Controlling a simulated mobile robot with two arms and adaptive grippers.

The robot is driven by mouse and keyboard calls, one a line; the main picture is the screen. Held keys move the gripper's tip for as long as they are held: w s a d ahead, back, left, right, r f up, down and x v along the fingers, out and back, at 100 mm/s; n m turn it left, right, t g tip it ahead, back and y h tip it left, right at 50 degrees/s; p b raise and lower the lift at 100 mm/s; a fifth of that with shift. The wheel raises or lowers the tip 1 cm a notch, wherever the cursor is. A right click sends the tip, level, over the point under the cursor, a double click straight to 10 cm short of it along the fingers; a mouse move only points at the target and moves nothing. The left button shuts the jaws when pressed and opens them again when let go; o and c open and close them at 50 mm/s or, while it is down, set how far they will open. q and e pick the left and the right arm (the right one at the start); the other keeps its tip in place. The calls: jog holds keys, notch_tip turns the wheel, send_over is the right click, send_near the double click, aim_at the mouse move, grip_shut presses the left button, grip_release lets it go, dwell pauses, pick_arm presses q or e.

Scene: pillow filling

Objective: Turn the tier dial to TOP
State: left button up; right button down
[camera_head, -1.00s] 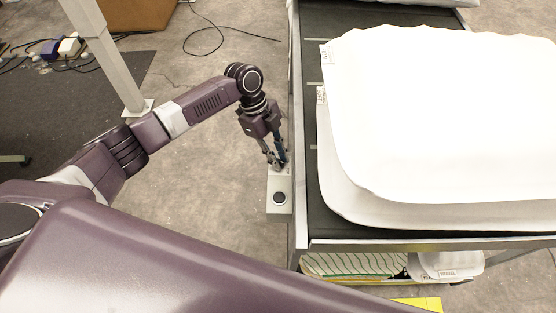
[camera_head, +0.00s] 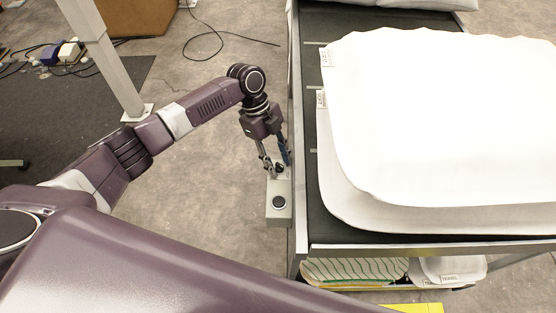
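A small grey control box (camera_head: 270,214) is fixed beside the left edge of the conveyor table. A round black knob or button (camera_head: 279,202) sits on its near part. A second dark round part (camera_head: 279,169), probably the tier dial, shows at its far end. My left gripper (camera_head: 278,171) points down over that far end. Its fingers are spread apart, one on each side of the dark part. I cannot tell whether they touch it. The dial's marking and setting are too small to read. My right gripper is not in view.
The dark conveyor table (camera_head: 312,215) has a metal side rail and carries large white pillows (camera_head: 440,120) with tags. A lower shelf holds a patterned pillow (camera_head: 352,269) and a white one. A grey post (camera_head: 112,70) stands at the left. Cables lie on the floor.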

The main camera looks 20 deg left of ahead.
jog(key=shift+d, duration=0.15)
pick_arm(q)
jog(key=shift+r, duration=0.1)
jog(key=v, duration=1.1)
jog(key=shift+r, duration=0.4)
jog(key=shift+s+a+f, duration=0.1)
